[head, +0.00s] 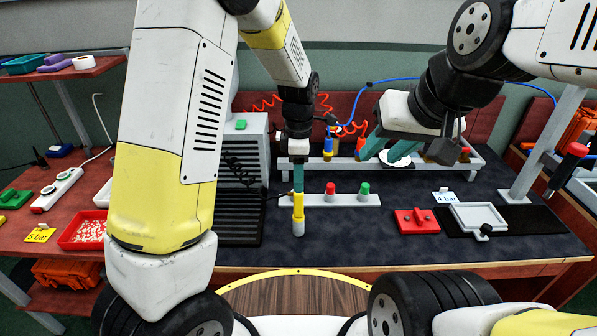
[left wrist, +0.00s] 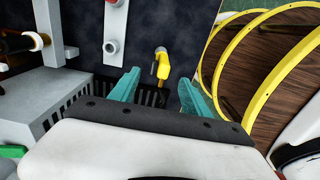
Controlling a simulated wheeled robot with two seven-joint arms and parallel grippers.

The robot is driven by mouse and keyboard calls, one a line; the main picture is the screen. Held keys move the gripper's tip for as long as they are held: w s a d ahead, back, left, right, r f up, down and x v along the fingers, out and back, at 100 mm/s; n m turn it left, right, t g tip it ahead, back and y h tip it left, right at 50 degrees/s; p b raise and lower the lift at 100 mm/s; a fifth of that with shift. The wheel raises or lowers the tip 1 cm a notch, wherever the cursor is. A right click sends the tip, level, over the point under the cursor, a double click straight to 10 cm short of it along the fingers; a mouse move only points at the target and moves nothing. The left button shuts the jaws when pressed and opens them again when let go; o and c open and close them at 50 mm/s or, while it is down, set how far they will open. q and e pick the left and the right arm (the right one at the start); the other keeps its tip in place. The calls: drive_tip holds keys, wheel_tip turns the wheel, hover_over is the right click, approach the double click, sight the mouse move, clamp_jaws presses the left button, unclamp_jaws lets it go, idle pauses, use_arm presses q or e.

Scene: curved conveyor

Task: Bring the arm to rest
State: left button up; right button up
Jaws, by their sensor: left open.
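My left gripper (head: 298,180) hangs above the front middle of the dark bench mat, seen edge-on in the head view. In the left wrist view its two teal fingers (left wrist: 160,92) stand apart with nothing between their tips. A yellow-handled fitting (left wrist: 160,65) lies beyond the fingertips; in the head view the yellow part (head: 298,206) shows just below the gripper, and I cannot tell whether they touch. My right gripper (head: 394,157) is at the back of the mat, teal parts showing either side of a white disc (head: 400,161). Whether it grips anything is unclear.
A bar with red and green knobs (head: 340,200) lies beside the left gripper. A red block (head: 416,221) and grey tray (head: 480,218) are to the right. A grey ribbed housing (head: 240,180) stands left. The mat's front middle is largely clear.

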use_arm(q)
drive_tip(key=shift+r, duration=0.3)
drive_tip(key=s+a+r+m+t+h, duration=0.1)
drive_tip(key=s+a+r+m+t, duration=0.2)
drive_tip(key=s+a+r+m, duration=0.4)
drive_tip(key=s+a+r+m+t+h, duration=0.1)
drive_tip(key=s+a+r+m+t, duration=0.2)
drive_tip(key=s+a+r+m, duration=0.4)
drive_tip(key=s+r+m, duration=0.4)
drive_tip(key=s+r, duration=0.1)
drive_tip(key=s, duration=0.1)
drive_tip(key=shift+a+r+m, duration=0.15)
drive_tip(key=shift+r+m, duration=0.15)
drive_tip(key=shift+r, duration=0.1)
idle(0.5)
